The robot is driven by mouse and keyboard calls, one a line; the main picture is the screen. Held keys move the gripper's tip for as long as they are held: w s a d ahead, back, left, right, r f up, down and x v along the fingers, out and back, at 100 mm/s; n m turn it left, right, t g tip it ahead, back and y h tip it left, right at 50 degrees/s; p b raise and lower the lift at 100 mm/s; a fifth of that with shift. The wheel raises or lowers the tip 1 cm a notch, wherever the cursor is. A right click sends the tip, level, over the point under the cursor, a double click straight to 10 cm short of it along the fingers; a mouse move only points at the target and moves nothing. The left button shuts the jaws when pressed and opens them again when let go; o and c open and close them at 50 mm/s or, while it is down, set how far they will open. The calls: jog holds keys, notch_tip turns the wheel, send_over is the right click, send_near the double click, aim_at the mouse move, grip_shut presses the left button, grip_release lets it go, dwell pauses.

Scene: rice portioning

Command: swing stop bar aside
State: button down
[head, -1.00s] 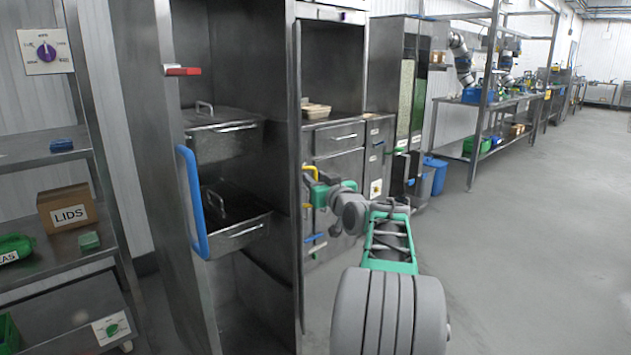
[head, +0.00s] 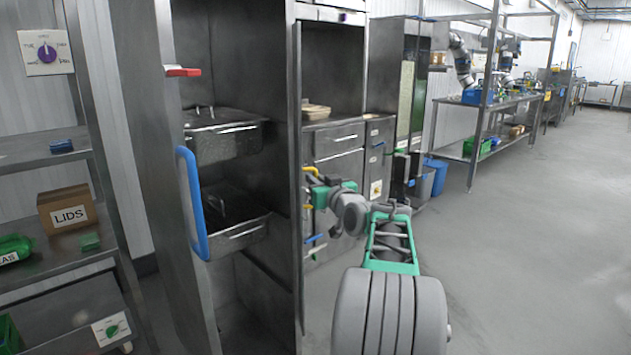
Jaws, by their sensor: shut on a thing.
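My gripper (head: 314,181) is at the right edge of the tall steel cabinet, at the end of my green and grey arm. It is shut on a small yellow bar (head: 311,170), most likely the stop bar; only a short piece of it shows above the jaws. The fingertips are small and partly hidden, so the exact contact is unclear. A red bar (head: 183,71) sticks out from the cabinet's left upright, well away from my gripper.
The tall cabinet (head: 300,250) holds two steel pans, the upper (head: 225,140) and the lower (head: 240,232). A blue handle (head: 192,205) stands at its left. A shelf with a LIDS box (head: 67,208) is further left. Open floor (head: 520,260) lies right.

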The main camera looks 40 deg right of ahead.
jog(key=shift+d, duration=0.15)
jog(key=n+y+p, duration=0.2)
jog(key=y+p, duration=0.1)
jog(key=w+d+n+y+p, duration=0.1)
jog(key=y+p, duration=0.2)
jog(key=d+n+y+p, duration=0.1)
jog(key=n+y+p, duration=0.1)
jog(key=p, duration=0.2)
jog(key=shift+w+d+r+n+y, duration=0.1)
jog(key=shift+w+r+n+y, duration=0.05)
jog(key=shift+w+n+y, duration=0.2)
jog(key=shift+y+p, duration=0.35)
jog(key=shift+p, duration=0.05)
jog(key=c, duration=1.5)
grip_release()
